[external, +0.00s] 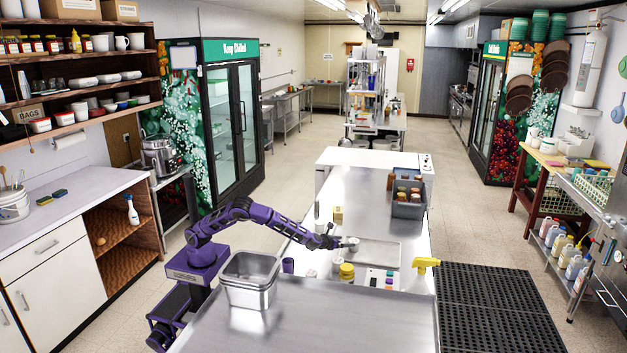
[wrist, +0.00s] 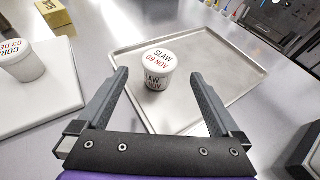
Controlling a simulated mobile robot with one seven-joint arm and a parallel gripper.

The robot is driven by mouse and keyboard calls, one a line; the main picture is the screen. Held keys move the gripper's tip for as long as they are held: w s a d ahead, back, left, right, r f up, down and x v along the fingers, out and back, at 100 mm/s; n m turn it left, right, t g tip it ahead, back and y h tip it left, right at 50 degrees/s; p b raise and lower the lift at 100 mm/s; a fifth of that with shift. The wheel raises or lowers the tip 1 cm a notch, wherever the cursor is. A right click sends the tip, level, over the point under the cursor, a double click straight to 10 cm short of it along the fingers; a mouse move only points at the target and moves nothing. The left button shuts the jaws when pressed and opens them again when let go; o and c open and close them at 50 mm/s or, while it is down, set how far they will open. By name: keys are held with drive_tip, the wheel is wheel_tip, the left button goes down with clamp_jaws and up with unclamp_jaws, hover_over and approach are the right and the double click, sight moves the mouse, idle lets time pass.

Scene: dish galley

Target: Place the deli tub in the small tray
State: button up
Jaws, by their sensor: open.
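The deli tub (wrist: 157,70) is white with a lid marked "SLAW 09 NOV". It appears upright within the rim of the shallow metal tray (wrist: 205,52), near the tray's left side in the wrist view. In the external view the tub (external: 353,243) shows small at the left part of the tray (external: 385,254). My gripper (wrist: 158,73) is open, with one finger on each side of the tub and a visible gap on both sides. In the external view my gripper (external: 340,243) is low over the steel counter, beside the tub.
A second white tub (wrist: 22,62) stands on a white board (wrist: 50,92) at left.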

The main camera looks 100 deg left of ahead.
drive_tip(key=v, duration=0.5)
drive_tip(key=shift+s+d, duration=0.1)
drive_tip(key=shift+d, duration=0.05)
